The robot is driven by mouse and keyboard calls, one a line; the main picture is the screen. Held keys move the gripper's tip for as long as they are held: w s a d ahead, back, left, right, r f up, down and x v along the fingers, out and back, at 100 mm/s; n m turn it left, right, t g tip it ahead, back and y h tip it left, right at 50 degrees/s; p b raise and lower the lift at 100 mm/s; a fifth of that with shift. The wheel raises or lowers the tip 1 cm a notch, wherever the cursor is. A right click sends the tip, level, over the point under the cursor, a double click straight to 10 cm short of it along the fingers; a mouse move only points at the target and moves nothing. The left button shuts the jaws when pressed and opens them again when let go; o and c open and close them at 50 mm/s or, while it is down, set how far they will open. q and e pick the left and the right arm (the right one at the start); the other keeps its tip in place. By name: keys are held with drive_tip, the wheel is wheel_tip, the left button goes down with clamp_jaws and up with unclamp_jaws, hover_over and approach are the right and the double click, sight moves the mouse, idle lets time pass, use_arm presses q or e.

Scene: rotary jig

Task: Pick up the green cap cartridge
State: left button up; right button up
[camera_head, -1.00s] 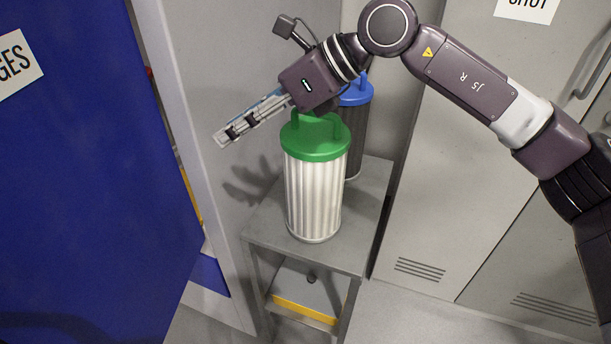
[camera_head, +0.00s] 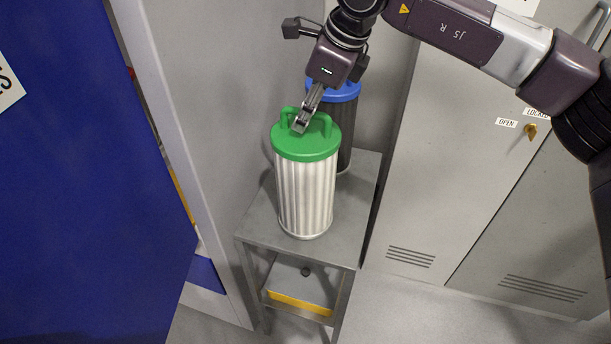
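The green cap cartridge (camera_head: 306,192) stands upright on a small grey stand. It has a pale pleated body and a green lid with a raised loop handle. My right gripper (camera_head: 301,124) comes down from above, its fingertips at the handle, overlapping the lid in the picture. The fingers show nearly edge-on, one in front of the other, so I cannot tell their gap or whether they touch the handle. My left gripper is not in view.
A blue cap cartridge (camera_head: 346,92) with a dark body stands close behind the green one, partly hidden. The grey stand (camera_head: 347,232) has a lower shelf with a yellow edge. A blue panel (camera_head: 90,190) is on the left; grey lockers (camera_head: 440,170) are on the right.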

drive_tip(key=shift+w+a+f, duration=0.1)
drive_tip(key=shift+w+f, duration=0.05)
drive_tip(key=shift+f, duration=0.2)
drive_tip(key=shift+c, duration=0.5)
clamp_jaws()
drive_tip(key=shift+r, duration=0.2)
